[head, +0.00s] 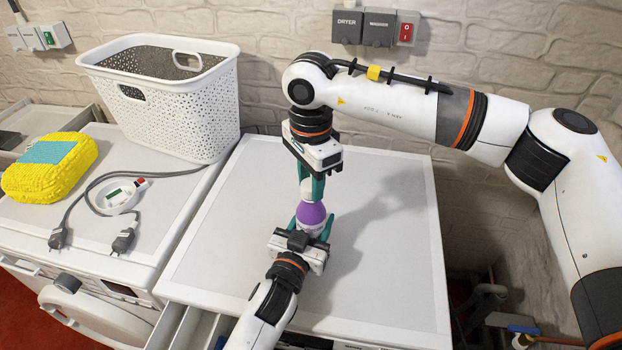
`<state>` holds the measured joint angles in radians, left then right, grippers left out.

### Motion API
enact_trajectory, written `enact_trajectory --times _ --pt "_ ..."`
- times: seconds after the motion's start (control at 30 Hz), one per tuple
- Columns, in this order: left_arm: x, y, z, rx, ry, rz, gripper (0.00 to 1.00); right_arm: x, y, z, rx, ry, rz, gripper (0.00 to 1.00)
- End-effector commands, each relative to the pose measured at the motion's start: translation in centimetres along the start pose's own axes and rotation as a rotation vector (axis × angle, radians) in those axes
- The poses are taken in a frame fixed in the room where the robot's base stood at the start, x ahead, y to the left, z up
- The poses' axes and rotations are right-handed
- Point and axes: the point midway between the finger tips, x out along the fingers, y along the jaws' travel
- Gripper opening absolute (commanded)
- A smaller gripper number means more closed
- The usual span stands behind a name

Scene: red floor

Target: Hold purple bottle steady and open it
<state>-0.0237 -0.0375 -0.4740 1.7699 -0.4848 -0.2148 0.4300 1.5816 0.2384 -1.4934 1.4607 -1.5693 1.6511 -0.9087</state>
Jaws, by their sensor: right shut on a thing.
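The purple bottle (311,214) stands upright on the white top of the right-hand machine, with a pale upper part between the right gripper's fingers. My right gripper (311,189) comes down from above, its teal fingers shut on the top of the bottle. My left gripper (311,226) reaches in from the front, low down, with one teal finger on each side of the bottle's body. I cannot tell whether those fingers press on the bottle. The bottle's lower part is hidden behind the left gripper.
A white laundry basket (185,118) stands at the back left. A yellow sponge-like item (75,182) and a cable with plugs (122,240) lie on the left machine. The machine top (390,270) right of the bottle is clear. A brick wall (520,60) is behind.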

Motion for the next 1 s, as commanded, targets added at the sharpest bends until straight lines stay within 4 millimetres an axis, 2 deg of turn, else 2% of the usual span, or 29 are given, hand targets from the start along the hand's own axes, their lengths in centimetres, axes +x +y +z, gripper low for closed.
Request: enact_trajectory --times 0.2,0.63,0.8,1.0 --pt "-0.01 -0.02 -0.04 0.0 0.001 0.0 0.0 -0.06 0.02 0.0 -0.479 0.0 0.001 0.05" --pt "-0.01 -0.02 -0.05 0.0 0.001 0.0 0.0 -0.12 0.02 0.02 -1.397 0.0 0.001 0.05" --pt "-0.01 -0.02 -0.05 0.0 0.001 0.0 0.0 -0.13 0.02 0.04 -1.598 -0.001 0.001 0.05" --pt "-0.01 -0.02 -0.05 0.0 0.001 0.0 0.0 -0.14 0.03 0.03 -1.603 -0.001 0.001 0.05"
